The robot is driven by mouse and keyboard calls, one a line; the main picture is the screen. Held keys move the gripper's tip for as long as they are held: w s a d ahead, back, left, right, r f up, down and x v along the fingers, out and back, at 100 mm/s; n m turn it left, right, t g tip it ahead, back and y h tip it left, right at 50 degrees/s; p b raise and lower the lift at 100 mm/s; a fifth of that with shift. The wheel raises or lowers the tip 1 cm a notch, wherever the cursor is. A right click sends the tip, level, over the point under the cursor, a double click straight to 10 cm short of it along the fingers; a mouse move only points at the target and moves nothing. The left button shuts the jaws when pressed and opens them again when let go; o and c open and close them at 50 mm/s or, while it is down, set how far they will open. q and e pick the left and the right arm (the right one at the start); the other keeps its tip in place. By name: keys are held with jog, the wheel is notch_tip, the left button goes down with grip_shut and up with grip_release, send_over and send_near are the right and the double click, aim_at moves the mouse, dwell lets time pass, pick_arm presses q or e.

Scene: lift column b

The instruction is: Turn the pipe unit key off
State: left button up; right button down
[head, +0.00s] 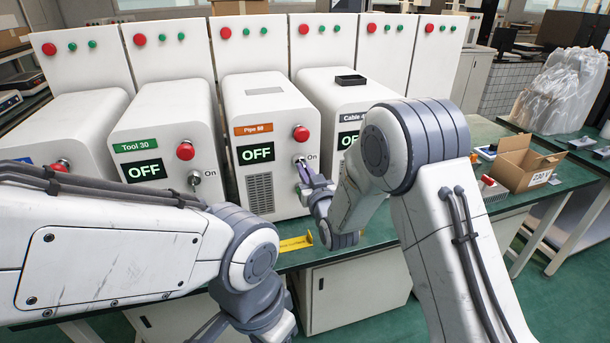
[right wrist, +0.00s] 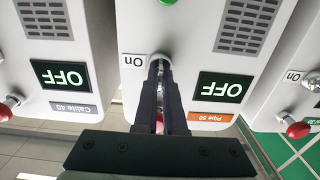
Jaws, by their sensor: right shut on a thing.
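The pipe unit (head: 270,105) is a white cabinet with an orange "Pipe" label (head: 254,129), a display (head: 256,153) reading OFF and a red button (head: 301,133). Its key switch (head: 299,159) is below the button, beside an "On" mark. My right gripper (head: 303,172) is at this switch, shut on the key, which the fingers mostly hide. In the right wrist view the picture is upside down; the fingers (right wrist: 160,72) meet at the round key switch (right wrist: 159,58), and the pipe unit's display (right wrist: 221,87) reads OFF. My left arm crosses the lower left; its gripper is out of view.
The Tool unit (head: 165,115) stands at left with its own key (head: 194,180) and an OFF display. The Cable unit (head: 340,95) stands close at right. A yellow tag (head: 296,243) lies on the green bench. An open cardboard box (head: 520,163) is farther right.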

jog(key=shift+f, duration=0.1)
dwell(0.4)
jog(key=c, duration=1)
grip_release()
jog(key=b+v, duration=0.2)
jog(key=v, duration=0.8)
jog(key=shift+s, duration=0.25)
